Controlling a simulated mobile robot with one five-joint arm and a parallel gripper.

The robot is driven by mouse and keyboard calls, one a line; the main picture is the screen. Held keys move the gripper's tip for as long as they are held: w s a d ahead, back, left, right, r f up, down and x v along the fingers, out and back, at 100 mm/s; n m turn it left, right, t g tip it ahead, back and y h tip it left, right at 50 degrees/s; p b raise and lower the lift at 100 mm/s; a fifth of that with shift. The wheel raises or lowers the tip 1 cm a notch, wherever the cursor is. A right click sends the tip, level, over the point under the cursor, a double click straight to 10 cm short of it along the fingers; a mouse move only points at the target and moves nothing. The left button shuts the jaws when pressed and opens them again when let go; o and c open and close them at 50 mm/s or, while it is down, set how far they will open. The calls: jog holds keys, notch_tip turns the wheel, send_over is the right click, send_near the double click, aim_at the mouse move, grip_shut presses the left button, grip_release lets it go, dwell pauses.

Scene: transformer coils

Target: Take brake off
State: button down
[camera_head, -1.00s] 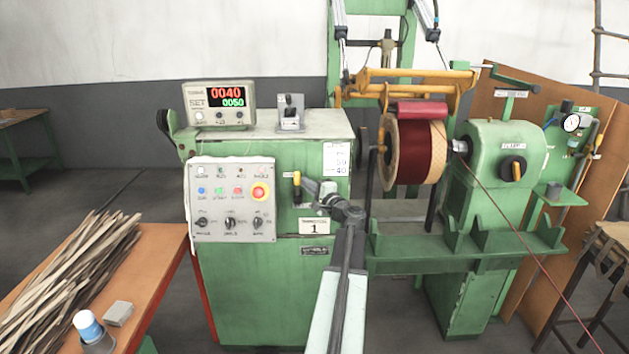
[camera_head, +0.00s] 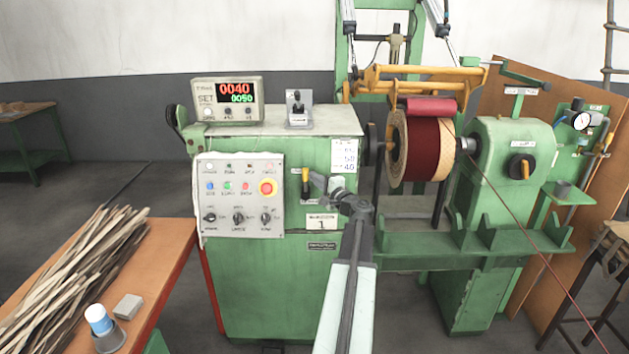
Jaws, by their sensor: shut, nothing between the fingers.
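The green winding machine (camera_head: 270,290) stands in the middle of the head view. A small lever (camera_head: 305,178) with a yellow part and dark lower end is on its front, right of the control panel. My gripper (camera_head: 314,182) is just right of this lever, shut with nothing held. I cannot tell whether it touches the lever.
A display (camera_head: 228,98) reads 0040 and 0050, beside a black joystick (camera_head: 298,108). A dark red coil (camera_head: 421,145) sits right, its wire running down right. An orange table (camera_head: 165,245) with strips stands left.

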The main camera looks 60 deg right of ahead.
jog(key=s+d+v, duration=0.1)
jog(key=d+v, duration=0.1)
jog(key=v, duration=1)
jog(key=shift+s+d+r, duration=0.2)
jog(key=shift+s+r, duration=0.15)
jog(key=shift+s, duration=0.15)
